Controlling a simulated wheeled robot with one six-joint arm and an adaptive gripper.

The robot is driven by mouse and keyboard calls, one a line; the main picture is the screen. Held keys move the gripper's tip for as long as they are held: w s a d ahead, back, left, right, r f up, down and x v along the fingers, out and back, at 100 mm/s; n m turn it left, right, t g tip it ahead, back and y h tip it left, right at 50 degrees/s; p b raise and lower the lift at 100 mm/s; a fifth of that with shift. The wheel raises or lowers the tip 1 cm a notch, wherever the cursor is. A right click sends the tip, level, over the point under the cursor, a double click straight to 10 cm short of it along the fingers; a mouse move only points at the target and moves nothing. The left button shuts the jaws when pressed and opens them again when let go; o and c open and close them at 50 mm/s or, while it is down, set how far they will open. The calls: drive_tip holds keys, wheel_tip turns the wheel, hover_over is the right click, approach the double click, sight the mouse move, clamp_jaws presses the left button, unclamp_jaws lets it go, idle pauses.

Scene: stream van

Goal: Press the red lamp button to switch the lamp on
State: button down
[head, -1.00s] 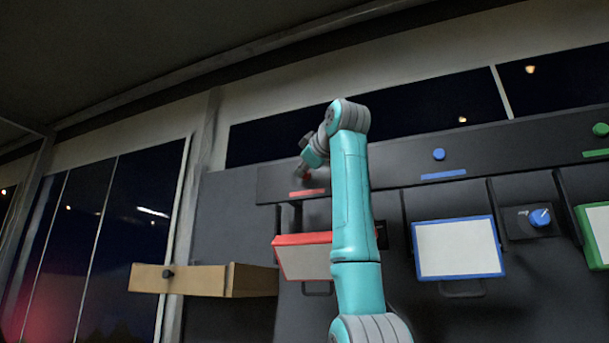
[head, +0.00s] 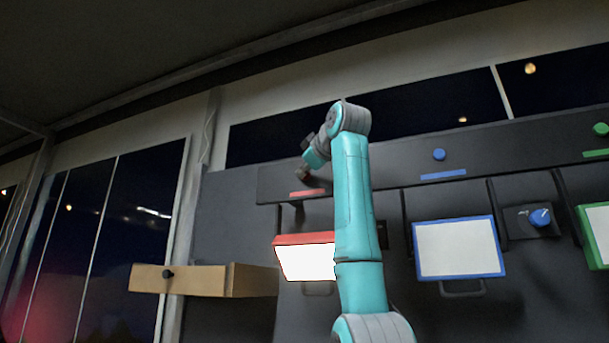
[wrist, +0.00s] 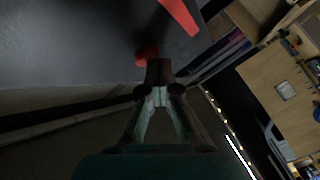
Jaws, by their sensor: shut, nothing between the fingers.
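The red lamp (head: 307,263), a red-framed panel under the dark console, glows bright white. The red button shows in the wrist view (wrist: 147,52) at my fingertips, partly covered by them. In the head view my gripper hides the button. My gripper (wrist: 159,68) is shut and empty, with its tips at the button; the wrist view does not clearly show whether they touch. In the head view my gripper (head: 306,177) is dark and small, just above the red label strip (head: 308,193).
A blue button (head: 439,155) and a blue-framed panel (head: 457,248) stand to the right, with a blue knob (head: 540,217) beyond. A green button (head: 601,128) is at the far right. An open wooden drawer (head: 200,280) juts out at lower left.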

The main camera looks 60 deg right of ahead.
drive_tip(key=shift+a, duration=0.1)
drive_tip(key=shift+s+a, duration=0.1)
drive_tip(key=shift+a, duration=0.15)
drive_tip(key=a, duration=0.6)
drive_tip(key=shift+s, duration=0.2)
drive_tip(key=shift+a, duration=0.1)
idle(0.8)
